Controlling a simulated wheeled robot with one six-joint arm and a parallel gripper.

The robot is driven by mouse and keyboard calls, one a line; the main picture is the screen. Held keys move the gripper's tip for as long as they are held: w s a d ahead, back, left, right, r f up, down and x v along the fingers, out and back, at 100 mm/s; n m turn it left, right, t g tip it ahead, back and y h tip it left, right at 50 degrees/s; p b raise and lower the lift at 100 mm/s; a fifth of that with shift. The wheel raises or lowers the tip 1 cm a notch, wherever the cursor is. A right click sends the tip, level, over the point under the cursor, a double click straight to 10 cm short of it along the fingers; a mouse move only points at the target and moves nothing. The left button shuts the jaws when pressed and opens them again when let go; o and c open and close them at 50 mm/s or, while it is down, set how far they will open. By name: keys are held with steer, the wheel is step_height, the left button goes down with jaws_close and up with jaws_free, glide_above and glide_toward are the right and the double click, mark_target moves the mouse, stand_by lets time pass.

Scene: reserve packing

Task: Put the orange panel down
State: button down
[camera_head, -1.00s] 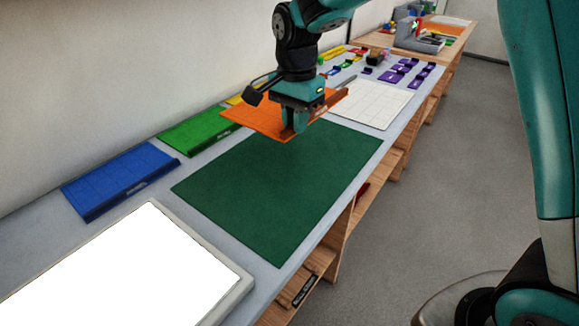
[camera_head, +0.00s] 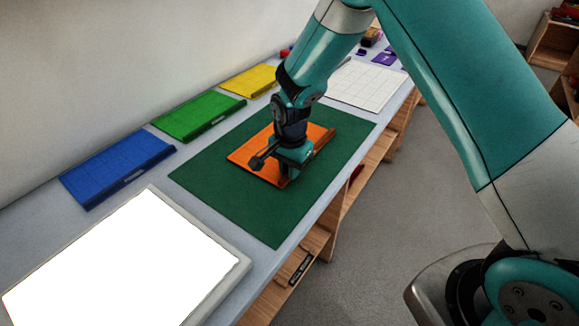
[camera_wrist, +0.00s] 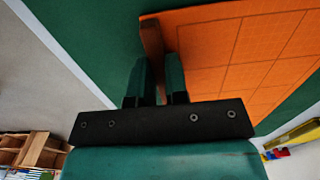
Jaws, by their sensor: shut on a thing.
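The orange panel (camera_head: 252,152) is flat over the middle of the dark green mat (camera_head: 215,185) in the head view. I cannot tell whether it touches the mat or is slightly above it. My gripper (camera_head: 286,178) is shut on the panel's raised edge. In the wrist view the two fingers of my gripper (camera_wrist: 155,75) stand either side of that edge, and the orange panel (camera_wrist: 235,55) with its grid lines spreads to the right. My arm hides part of the panel in the head view.
Blue (camera_head: 115,168), green (camera_head: 198,115) and yellow (camera_head: 248,82) panels lie along the wall. A bright white light panel (camera_head: 125,265) is at the front left. A white gridded board (camera_head: 365,84) lies beyond the mat. Bare mat surrounds the orange panel.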

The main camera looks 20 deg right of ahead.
steer(key=shift+f, duration=0.1)
steer(key=c, duration=1.1)
jaws_free()
step_height(320, 180, up, 12)
steer(key=b, duration=0.2)
steer(key=s+a+r+n+y, duration=0.1)
steer(key=s+r+n, duration=0.2)
steer(key=s+n, duration=0.3)
steer(key=s+a+r+n+y, duration=0.1)
steer(key=s+r+n, duration=0.3)
steer(key=s, duration=0.8)
steer(key=s+r+n+y, duration=0.2)
steer(key=s+r+n, duration=0.2)
steer(key=s+n, duration=0.4)
steer(key=shift+s+a+r, duration=0.1)
steer(key=shift+s+a, duration=0.3)
steer(key=shift+s, duration=0.15)
